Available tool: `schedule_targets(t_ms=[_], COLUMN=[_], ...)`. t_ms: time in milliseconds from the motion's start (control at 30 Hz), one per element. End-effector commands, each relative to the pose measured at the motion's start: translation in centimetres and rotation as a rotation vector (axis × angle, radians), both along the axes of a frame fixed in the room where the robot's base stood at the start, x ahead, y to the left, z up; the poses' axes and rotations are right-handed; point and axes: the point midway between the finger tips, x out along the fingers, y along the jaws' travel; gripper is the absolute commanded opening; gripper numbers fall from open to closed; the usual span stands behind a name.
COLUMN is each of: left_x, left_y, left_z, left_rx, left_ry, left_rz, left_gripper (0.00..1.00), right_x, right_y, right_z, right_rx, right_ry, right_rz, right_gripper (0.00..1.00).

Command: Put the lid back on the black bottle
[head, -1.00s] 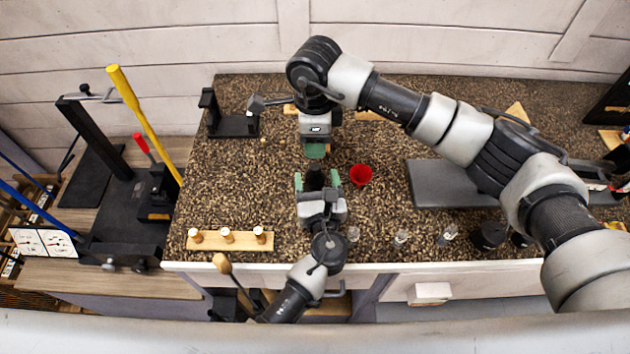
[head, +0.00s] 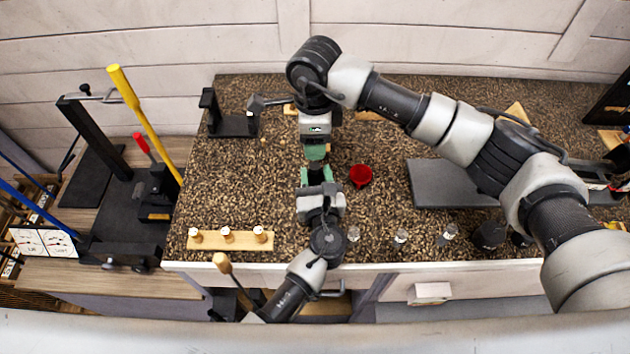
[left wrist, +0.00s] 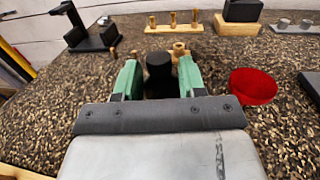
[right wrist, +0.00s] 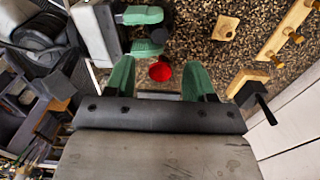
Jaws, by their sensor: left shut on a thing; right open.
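The black bottle (left wrist: 158,66) stands between the green fingers of my left gripper (left wrist: 158,82), which is shut on it. In the head view, my left gripper (head: 317,176) is at the middle of the counter, and the bottle is mostly hidden between its fingers. My right gripper (head: 315,152) is just behind it, with its fingers pointing down. In the right wrist view, my right gripper (right wrist: 160,78) is open and nothing is between its fingertips. I cannot make out the lid in any view.
A red funnel (head: 360,175) stands just right of the grippers. A wooden strip with pegs (head: 227,240) lies at the front left. A dark grey mat (head: 440,185) and small clear containers (head: 401,236) are to the right. The speckled counter (head: 240,190) is clear on the left.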

Motion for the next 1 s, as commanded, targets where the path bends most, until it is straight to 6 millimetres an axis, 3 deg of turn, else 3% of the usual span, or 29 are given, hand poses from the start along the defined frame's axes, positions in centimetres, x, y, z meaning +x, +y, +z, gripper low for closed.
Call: schedule_targets(t_ms=[33,133,467,567,1000], left_x=[0.0,0.0,-0.1,-0.1,-0.1], left_y=[0.0,0.0,0.0,0.0,0.0], left_z=[-0.1,-0.1,-0.2,-0.2,-0.2], left_rx=[0.001,0.001,0.001,0.001,0.001], left_ry=[0.002,0.002,0.003,0.003,0.004], left_rz=[0.000,0.000,0.000,0.000,0.000], left_gripper=[0.00,0.00,0.00,0.00,0.00], right_x=[0.0,0.0,0.0,0.1,0.1], right_y=[0.0,0.0,0.0,0.0,0.0], right_z=[0.0,0.0,0.4,1.5,10.2], right_rx=[0.000,0.000,0.000,0.002,0.001], right_ry=[0.000,0.000,-0.001,-0.003,-0.002], right_rz=[0.000,0.000,0.000,0.000,0.000], right_gripper=[0.62,0.76,0.76,0.76,0.76])
